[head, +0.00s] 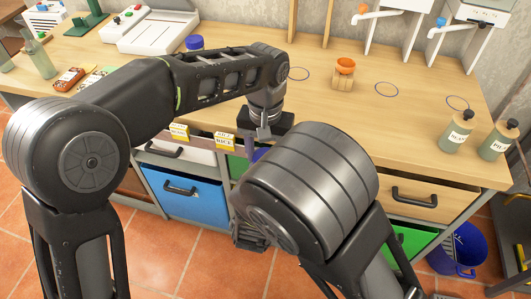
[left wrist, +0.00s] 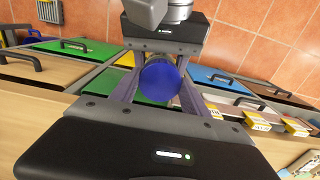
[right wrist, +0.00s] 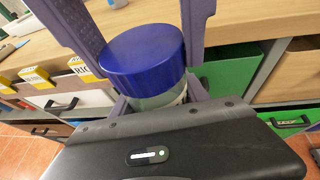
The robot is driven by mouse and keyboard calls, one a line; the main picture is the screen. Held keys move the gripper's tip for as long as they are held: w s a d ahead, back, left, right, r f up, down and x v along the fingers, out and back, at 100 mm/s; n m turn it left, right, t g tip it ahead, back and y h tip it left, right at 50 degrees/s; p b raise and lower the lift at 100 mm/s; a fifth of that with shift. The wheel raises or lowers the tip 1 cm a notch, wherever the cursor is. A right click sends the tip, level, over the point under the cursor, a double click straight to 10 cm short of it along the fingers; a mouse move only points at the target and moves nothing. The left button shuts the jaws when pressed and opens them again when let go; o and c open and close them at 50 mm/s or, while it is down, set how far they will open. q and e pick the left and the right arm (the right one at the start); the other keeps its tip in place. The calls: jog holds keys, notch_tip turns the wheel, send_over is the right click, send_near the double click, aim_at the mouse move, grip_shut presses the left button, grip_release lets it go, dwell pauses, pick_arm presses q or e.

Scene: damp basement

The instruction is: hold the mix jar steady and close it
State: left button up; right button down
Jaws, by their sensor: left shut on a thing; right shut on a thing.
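The mix jar (right wrist: 160,102) is a clear jar with pale contents, held upright in front of the bench; its blue lid (right wrist: 140,52) sits on top. In the left wrist view the round lid (left wrist: 160,80) is seen from above. My right gripper (right wrist: 157,95) is shut on the jar body below the lid. My left gripper (left wrist: 160,86) comes from above with its purple fingers on either side of the lid, shut on it. In the head view my arms hide most of the jar. I cannot tell whether the lid is fully seated.
The wooden bench (head: 330,110) has drawers and coloured bins below. A wooden block with an orange cup (head: 345,66) stands between blue rings. Two labelled bottles (head: 457,131) stand at the right edge. Another blue-topped item (head: 194,42) stands at the back, beside a white device (head: 150,32).

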pick_arm(q)
jog(key=c, duration=0.8)
jog(key=shift+c, duration=0.2)
jog(key=o, duration=1.6)
jog(key=shift+o, duration=0.2)
notch_tip(320, 180, up, 8)
jog(key=shift+f, duration=0.25)
